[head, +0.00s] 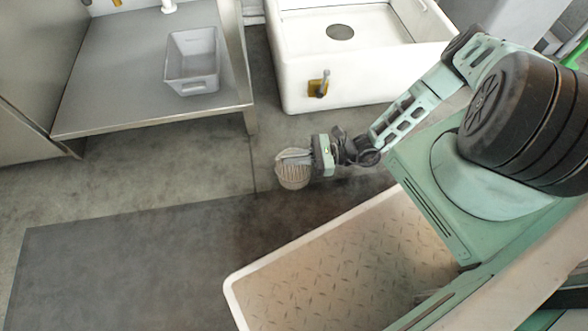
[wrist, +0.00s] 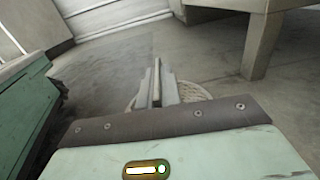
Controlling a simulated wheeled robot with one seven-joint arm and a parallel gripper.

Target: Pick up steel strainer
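A round, pale, ribbed bowl-like thing (head: 294,178) is at the end of my arm in the head view; it is the only thing at my gripper that fits the strainer, though its steel cannot be made out. My gripper (head: 297,156) points left and its fingers lie over the top of this strainer. In the wrist view the fingers (wrist: 157,82) are close together with a thin pale strip between them. The strainer's ribbed rim (wrist: 192,91) shows on both sides of the fingers. Its underside is hidden in the wrist view.
A grey table (head: 120,95) at upper left bears a grey bin (head: 193,87). A white sink (head: 300,93) with a dark round drain (head: 340,32) stands at the top. A dark mat (head: 110,265) covers open floor. A table leg (wrist: 258,45) stands at right.

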